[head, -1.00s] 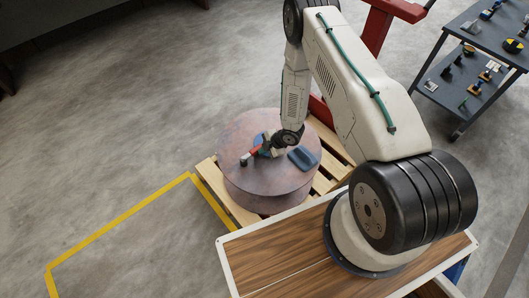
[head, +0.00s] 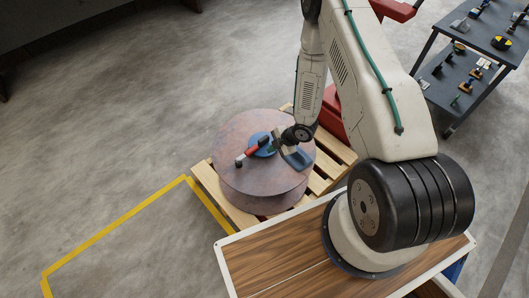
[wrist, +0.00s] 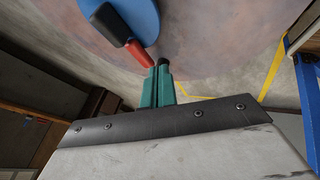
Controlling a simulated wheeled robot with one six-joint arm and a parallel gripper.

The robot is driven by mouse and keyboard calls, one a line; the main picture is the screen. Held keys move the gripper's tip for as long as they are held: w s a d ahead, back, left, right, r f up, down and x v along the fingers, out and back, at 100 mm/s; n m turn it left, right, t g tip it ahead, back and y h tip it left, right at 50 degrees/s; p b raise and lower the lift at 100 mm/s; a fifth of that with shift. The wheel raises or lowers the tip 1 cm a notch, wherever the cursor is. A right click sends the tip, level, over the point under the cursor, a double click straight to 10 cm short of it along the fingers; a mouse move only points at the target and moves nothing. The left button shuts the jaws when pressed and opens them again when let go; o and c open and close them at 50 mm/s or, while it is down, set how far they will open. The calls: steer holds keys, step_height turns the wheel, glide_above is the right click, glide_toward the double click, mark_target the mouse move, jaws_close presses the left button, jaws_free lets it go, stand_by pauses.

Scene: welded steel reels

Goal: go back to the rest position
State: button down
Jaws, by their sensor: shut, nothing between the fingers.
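My gripper (wrist: 164,66) shows in the wrist view as two green fingers pressed together, with nothing between them. In the head view my gripper (head: 275,139) hangs over the top of the round, rusty-brown steel reel (head: 238,175), just right of its middle. A blue disc (head: 263,151) lies at the reel's middle, partly covered by a red-and-black handle (head: 251,150). In the wrist view the handle (wrist: 135,52) and blue disc (wrist: 133,12) are just left of the fingers. I cannot tell whether the fingertips touch the handle.
A blue-grey piece (head: 298,158) sits at the reel's right, close to my gripper. The reel stands on a wooden pallet (head: 240,213). Yellow floor tape (head: 115,232) runs at left. A dark shelf cart (head: 455,70) with small parts stands upper right. Left floor is clear.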

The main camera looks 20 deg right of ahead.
steer(key=v, duration=0.3)
steer(key=shift+s+d+r, duration=0.1)
steer(key=shift+d+r, duration=0.05)
steer(key=shift+r, duration=0.1)
